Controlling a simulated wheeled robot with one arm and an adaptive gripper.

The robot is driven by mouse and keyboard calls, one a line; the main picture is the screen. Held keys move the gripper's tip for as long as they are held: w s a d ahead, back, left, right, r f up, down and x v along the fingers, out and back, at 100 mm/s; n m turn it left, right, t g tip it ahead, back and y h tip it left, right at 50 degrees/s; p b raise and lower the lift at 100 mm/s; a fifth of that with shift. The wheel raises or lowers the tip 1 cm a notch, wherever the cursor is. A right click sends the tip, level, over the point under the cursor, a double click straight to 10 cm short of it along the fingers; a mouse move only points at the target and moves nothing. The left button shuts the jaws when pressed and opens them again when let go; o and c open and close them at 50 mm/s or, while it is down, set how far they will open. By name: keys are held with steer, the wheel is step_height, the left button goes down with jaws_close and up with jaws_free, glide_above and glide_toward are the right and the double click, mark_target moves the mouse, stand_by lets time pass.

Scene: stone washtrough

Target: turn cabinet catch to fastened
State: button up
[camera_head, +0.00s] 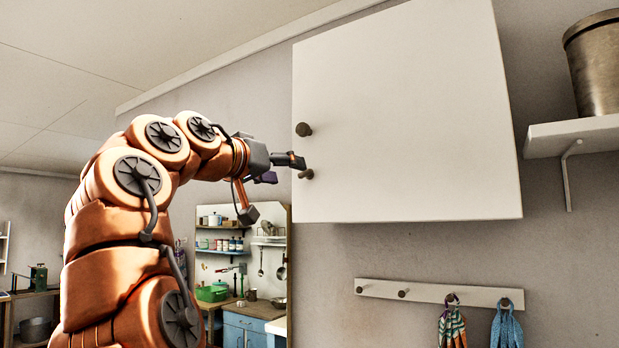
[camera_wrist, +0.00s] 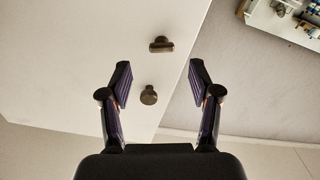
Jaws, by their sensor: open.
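A white cabinet door (camera_head: 400,115) carries two dark knob-like fittings near its left edge. The lower one, the catch (camera_head: 306,174), shows a short bar lying crosswise in the wrist view (camera_wrist: 161,44). The upper one, a round knob (camera_head: 304,129), appears below the catch in the wrist view (camera_wrist: 148,95), which looks upside down. My gripper (camera_head: 296,167) is in front of the catch at the door's left edge. In the wrist view its jaws (camera_wrist: 160,68) are open and empty, with the catch just beyond the fingertips. Whether they touch it, I cannot tell.
A peg rail (camera_head: 430,292) with hanging cloths is below the cabinet. A wall shelf (camera_head: 580,135) with a metal pot (camera_head: 598,65) is at the right. A workbench and shelves stand far back. The wall between cabinet and rail is clear.

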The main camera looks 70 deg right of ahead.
mark_target(304, 175)
steer(key=p+x, duration=0.2)
steer(key=x, duration=0.5)
steer(key=shift+d, duration=0.2)
steer(key=shift+c, duration=0.3)
steer(key=c, duration=1.1)
steer(key=shift+w+f+m+b, duration=0.15)
steer(key=shift+m+b, duration=0.3)
steer(key=shift+m, duration=1.25)
steer(key=o, duration=1.2)
steer(key=shift+c, duration=0.2)
